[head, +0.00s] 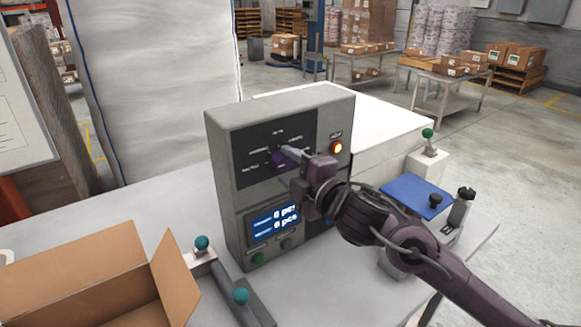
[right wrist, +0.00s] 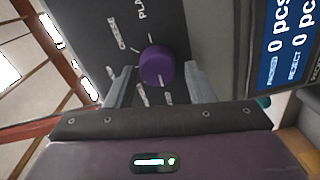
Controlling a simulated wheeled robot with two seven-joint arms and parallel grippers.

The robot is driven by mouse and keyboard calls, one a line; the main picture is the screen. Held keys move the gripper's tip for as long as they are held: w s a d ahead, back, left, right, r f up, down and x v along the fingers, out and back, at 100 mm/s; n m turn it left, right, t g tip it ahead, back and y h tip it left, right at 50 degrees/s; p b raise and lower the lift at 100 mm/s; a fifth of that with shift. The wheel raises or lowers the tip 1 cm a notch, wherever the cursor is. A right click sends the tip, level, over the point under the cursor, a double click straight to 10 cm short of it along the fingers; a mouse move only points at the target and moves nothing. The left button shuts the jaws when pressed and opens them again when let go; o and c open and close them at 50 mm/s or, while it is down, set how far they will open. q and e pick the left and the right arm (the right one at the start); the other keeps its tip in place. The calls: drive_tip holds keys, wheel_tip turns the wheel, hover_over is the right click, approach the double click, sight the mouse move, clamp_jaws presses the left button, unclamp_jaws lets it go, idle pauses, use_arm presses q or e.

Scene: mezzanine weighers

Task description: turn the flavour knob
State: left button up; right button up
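The purple flavour knob (head: 281,159) sits on the dark upper panel of a grey control box (head: 226,136), with small white labels around it. In the right wrist view the knob (right wrist: 157,66) shows between the two grey fingers of my right gripper (right wrist: 160,84). The fingers are apart, with a narrow gap on each side of the knob. In the head view my right gripper (head: 288,156) is at the panel and partly covers the knob. My left gripper is out of view.
An orange lit button (head: 337,147) is at the panel's right. A blue display (head: 272,223) reading 0 pcs is below the knob. An open cardboard box (head: 80,262) and teal-knobbed levers (head: 202,243) stand at the left front. A blue plate (head: 415,196) lies right of my arm.

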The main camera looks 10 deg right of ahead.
drive_tip(key=shift+o, duration=0.7)
drive_tip(key=shift+s+d, duration=0.2)
drive_tip(key=b+v, duration=0.1)
drive_tip(key=v, duration=0.6)
drive_tip(key=shift+s+b, duration=0.15)
drive_tip(key=shift+b, duration=0.2)
